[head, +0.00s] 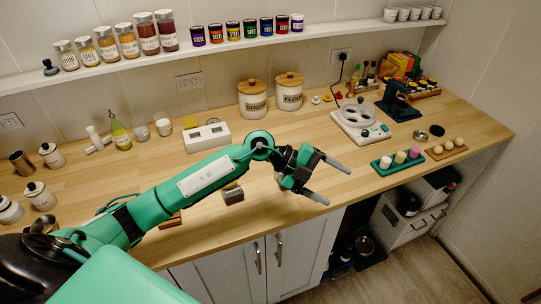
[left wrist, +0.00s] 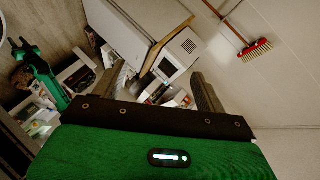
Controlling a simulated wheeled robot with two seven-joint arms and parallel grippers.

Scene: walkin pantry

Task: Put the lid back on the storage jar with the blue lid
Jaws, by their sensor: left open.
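I cannot pick out a blue lid for sure. A white jar (head: 9,211) at the far left of the counter, cut by the picture edge, shows a dark bluish band near its top. My left gripper (head: 329,182) is open and empty above the counter's front edge, right of centre and far from these jars. In the left wrist view its two fingers stand apart with nothing between them.
The wooden counter (head: 285,140) has free room in the middle. Sugar (head: 253,102) and flour (head: 289,95) canisters stand at the back. A white hotplate-like appliance (head: 361,118) and a green tray (head: 393,166) are at the right. A shelf (head: 230,42) holds several jars.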

